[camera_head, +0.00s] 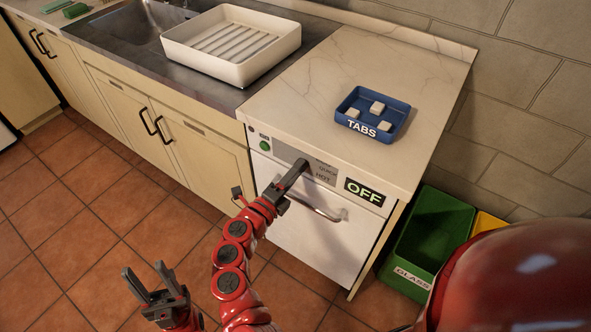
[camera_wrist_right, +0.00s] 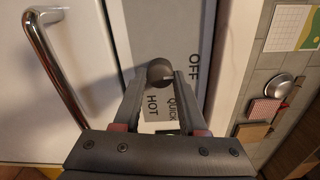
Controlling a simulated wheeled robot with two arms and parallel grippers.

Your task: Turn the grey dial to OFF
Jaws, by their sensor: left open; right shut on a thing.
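The grey dial (camera_wrist_right: 160,72) is on the control panel (camera_head: 320,170) of a white dishwasher (camera_head: 300,245). My right gripper (camera_head: 299,167) is shut on the dial; in the right wrist view its two fingers (camera_wrist_right: 161,80) lie on either side of it. The printed words OFF, QUICK and HOT show around the dial in the wrist view. In the head view the dial is hidden by the gripper, and I cannot tell which word it points to. A separate OFF sign (camera_head: 364,192) is on the panel's right. My left gripper (camera_head: 144,268) is open and empty over the floor.
A metal handle (camera_head: 316,208) crosses the dishwasher door below the panel. A blue TABS tray (camera_head: 398,124) with white blocks stands on the worktop, and a white rack (camera_head: 245,75) by the sink. A green GLASS bin (camera_head: 425,230) stands at right.

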